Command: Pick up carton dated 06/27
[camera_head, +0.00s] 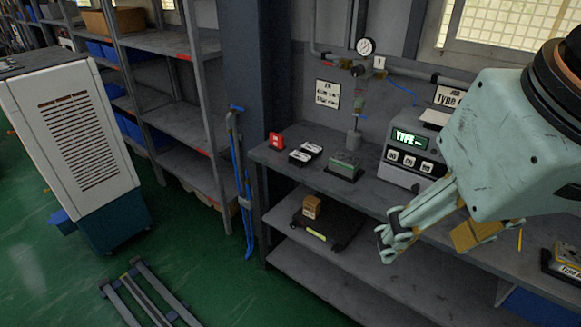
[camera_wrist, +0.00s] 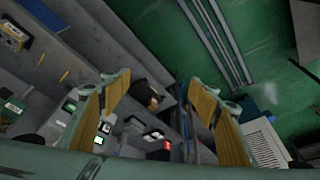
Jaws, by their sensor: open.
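A small brown carton (camera_head: 312,206) sits on a flat black platform (camera_head: 328,229) on the bench's middle shelf in the head view. Its date is too small to read. My gripper (camera_head: 428,240) is open and empty, in front of the bench and to the right of the carton, clearly apart from it. In the wrist view my gripper's two fingers (camera_wrist: 160,92) are spread wide with nothing between them. The dark platform (camera_wrist: 143,90) shows beyond them with a small brown shape on it, probably the carton.
The bench top (camera_head: 290,161) above the carton holds a red block (camera_head: 276,141), a green-topped block (camera_head: 345,167) and a lit display unit (camera_head: 411,150). A white cabinet (camera_head: 75,120) and metal shelves stand left. Metal rails (camera_head: 150,296) lie on the green floor.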

